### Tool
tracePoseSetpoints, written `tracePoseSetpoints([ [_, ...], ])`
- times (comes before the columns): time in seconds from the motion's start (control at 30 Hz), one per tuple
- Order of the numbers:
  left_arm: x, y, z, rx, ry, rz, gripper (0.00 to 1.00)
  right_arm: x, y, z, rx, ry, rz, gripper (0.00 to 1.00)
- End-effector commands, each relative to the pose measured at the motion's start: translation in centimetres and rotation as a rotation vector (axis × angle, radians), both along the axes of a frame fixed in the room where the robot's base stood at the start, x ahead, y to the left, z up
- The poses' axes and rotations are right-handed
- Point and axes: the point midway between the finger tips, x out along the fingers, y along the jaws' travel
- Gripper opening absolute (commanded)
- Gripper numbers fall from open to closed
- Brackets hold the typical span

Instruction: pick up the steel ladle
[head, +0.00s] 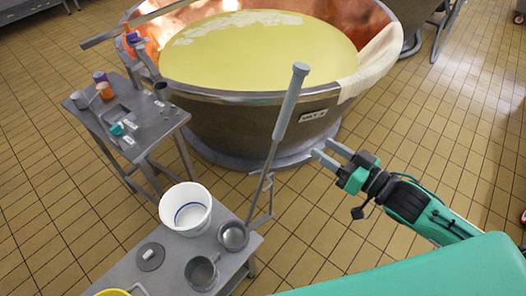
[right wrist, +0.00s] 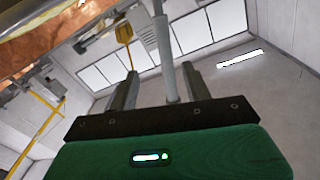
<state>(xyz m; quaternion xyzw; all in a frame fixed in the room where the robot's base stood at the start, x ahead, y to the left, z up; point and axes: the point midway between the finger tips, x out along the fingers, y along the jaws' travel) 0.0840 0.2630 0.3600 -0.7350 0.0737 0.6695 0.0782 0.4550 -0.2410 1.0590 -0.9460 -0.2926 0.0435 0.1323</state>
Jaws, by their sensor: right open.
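The steel ladle has a long, thin handle with a thick grey grip (head: 290,102). In the head view it leans up and right from its round bowl (head: 233,236) at the low bench's right end. My right gripper (head: 321,149) is open and empty, to the right of the handle, with a visible gap. In the right wrist view its two fingers (right wrist: 161,85) are apart. A pale rod (right wrist: 165,55) shows between them there; I cannot tell for sure whether it is the ladle's handle. My left gripper is not in view.
The low grey bench (head: 115,277) holds a white bucket (head: 186,222), a steel jug (head: 201,273) and a flat disc (head: 150,257). A copper vat (head: 240,125) of yellow liquid stands behind. A side table (head: 160,127) carries small cups. Tiled floor is clear at right.

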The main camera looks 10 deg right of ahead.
Motion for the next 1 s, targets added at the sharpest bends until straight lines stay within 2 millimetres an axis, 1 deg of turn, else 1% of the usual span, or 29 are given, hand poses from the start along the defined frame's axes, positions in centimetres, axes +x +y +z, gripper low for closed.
tracePoseSetpoints([
  [0.07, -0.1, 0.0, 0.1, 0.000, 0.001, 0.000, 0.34, 0.0, 0.3, 0.4, 0.005, -0.003, 0.007, 0.49],
  [0.17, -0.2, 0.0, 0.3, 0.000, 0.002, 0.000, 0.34, 0.7, 0.7, 0.5, 0.004, -0.005, 0.004, 0.49],
  [0.33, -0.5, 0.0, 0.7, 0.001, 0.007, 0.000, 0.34, 2.1, 1.6, 0.5, 0.004, -0.006, 0.004, 0.49],
  [0.8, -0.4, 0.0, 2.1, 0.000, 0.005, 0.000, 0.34, 6.2, 4.5, 0.5, 0.003, -0.004, 0.003, 0.49],
  [1.0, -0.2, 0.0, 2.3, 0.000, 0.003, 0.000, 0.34, 6.9, 5.0, 0.3, 0.002, -0.003, 0.004, 0.49],
])
